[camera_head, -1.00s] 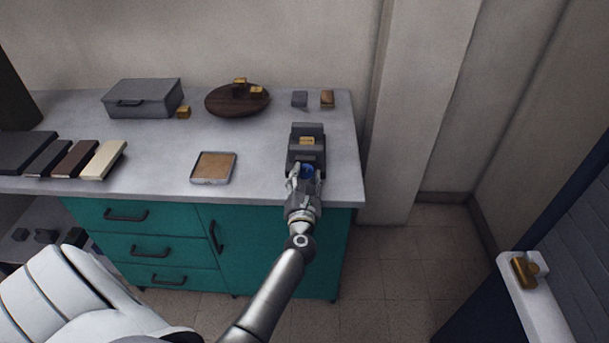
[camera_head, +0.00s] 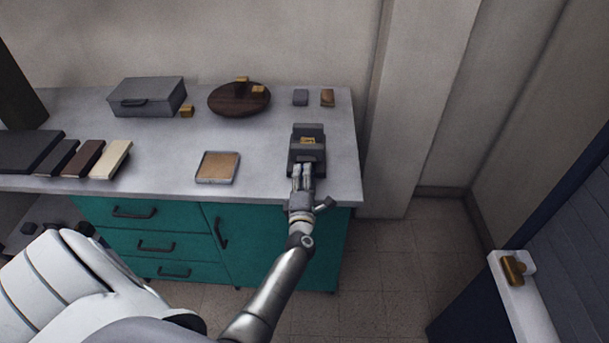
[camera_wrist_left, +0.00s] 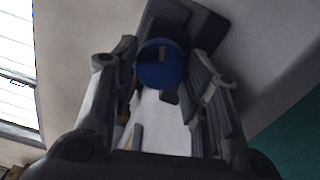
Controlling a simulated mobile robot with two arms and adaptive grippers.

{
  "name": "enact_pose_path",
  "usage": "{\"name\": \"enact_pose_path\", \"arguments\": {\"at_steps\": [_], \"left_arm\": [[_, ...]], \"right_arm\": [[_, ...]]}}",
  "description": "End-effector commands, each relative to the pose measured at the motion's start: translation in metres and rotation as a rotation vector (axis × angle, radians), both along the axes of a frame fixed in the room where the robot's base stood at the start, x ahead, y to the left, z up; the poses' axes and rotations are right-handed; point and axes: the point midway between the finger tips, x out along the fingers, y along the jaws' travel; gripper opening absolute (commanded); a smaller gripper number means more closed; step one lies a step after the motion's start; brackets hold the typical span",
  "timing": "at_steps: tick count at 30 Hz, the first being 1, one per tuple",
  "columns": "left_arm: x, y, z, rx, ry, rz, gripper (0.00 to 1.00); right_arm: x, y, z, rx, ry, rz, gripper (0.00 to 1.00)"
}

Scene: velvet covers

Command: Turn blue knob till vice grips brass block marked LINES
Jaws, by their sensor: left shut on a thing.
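The dark grey vice (camera_head: 309,129) stands at the right end of the grey bench top. The brass block (camera_head: 307,141) sits between its jaws, with dark marking on top too small to read; I cannot tell whether both jaws touch it. My left gripper (camera_head: 303,171) is at the vice's front, shut on the blue knob (camera_wrist_left: 160,70). In the head view the fingers hide the knob. My right gripper is not in view.
A cork-topped tray (camera_head: 217,168) lies left of the vice. Behind are a round wooden board (camera_head: 225,100) with brass blocks, a grey box (camera_head: 147,96), and two small blocks, one grey (camera_head: 300,97) and one brown (camera_head: 327,98). Sample slabs (camera_head: 88,157) lie at the left.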

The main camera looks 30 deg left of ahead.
Motion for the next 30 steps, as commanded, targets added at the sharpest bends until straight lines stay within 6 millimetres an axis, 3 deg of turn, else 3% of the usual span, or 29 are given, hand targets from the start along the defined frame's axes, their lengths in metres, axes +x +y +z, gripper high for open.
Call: {"name": "enact_pose_path", "arguments": {"at_steps": [10,28,29,30], "left_arm": [[-0.0005,-0.0006,-0.0006,0.134,0.086,-0.001,0.18],[-0.0006,-0.0008,-0.0016,0.161,0.103,-0.001,0.18],[-0.0006,-0.0008,-0.0016,0.161,0.103,-0.001,0.46],[-0.0006,-0.0008,-0.0016,0.16,0.103,-0.001,0.51]], "right_arm": [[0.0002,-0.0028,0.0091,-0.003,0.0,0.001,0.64],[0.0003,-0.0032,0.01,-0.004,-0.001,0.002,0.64],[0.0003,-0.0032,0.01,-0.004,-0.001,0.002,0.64],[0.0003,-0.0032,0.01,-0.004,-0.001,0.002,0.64]]}}
